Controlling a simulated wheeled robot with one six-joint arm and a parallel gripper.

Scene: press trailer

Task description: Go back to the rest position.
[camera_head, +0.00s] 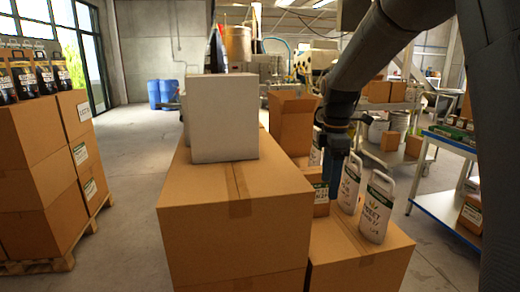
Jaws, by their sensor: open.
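My gripper (333,178) hangs at the end of my dark arm, right of the picture's middle, pointing down. It is open. Its lower end is close to a white bottle (349,188) and a small brown labelled box (321,198); I cannot tell whether it touches either. A second white bottle (376,207) with a green label stands just to the right. The bottles stand on a lower cardboard box (350,262). My arm hides part of what is behind it.
A large cardboard box (235,225) with a white box (223,118) on it stands left of my gripper. An open carton (292,122) is behind. Stacked cartons (35,160) on a pallet stand far left. A blue-edged shelf cart (440,205) is at right. Floor (130,150) is clear between the stacks.

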